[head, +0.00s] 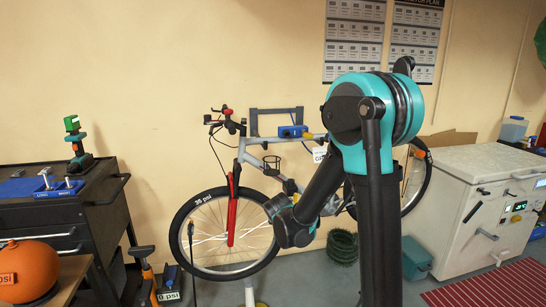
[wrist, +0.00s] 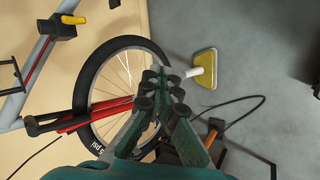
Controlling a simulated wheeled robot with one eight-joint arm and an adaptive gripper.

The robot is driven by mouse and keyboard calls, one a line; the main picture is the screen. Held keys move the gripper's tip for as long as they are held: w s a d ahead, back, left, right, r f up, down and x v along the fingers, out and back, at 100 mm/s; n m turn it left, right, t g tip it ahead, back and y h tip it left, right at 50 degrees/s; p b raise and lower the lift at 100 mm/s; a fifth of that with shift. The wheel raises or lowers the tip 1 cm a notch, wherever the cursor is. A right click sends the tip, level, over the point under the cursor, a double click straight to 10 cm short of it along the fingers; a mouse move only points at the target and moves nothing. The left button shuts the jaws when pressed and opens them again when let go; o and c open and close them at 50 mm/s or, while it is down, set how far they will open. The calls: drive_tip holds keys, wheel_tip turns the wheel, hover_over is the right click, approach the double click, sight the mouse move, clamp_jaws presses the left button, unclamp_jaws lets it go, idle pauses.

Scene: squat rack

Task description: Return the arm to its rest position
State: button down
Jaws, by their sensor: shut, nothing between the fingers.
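My gripper (wrist: 166,78) shows in the wrist view as teal-green fingers with dark pads, drawn together with nothing between them. It hangs in front of the bicycle's front wheel (wrist: 96,100) and the floor, and I see no contact with either. In the head view my arm rises at the right of centre and bends down at a large teal joint. Its lower link slants down to the left, in front of the bicycle (head: 238,175). I cannot make out the gripper fingers in the head view.
A dark tool cabinet (head: 60,215) stands at the left, with an orange ball (head: 30,270) on a wooden table before it. A white chest (head: 480,195) stands at the right. A coiled green hose (head: 342,246) lies by the wall. A yellow-footed stand (wrist: 205,68) is near the wheel.

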drive_tip(key=s+d+m+g, duration=0.1)
drive_tip(key=s+d+m, duration=0.3)
drive_tip(key=s, duration=0.5)
drive_tip(key=s+d+m+g+y, duration=0.1)
drive_tip(key=s+d+m, duration=0.4)
drive_tip(key=s, duration=0.3)
drive_tip(key=s+d+f+m+g, duration=0.1)
drive_tip(key=s+d+m, duration=0.4)
drive_tip(key=s+m, duration=0.2)
drive_tip(key=s, duration=0.2)
drive_tip(key=shift+s+y, duration=0.3)
drive_tip(key=shift+s, duration=0.05)
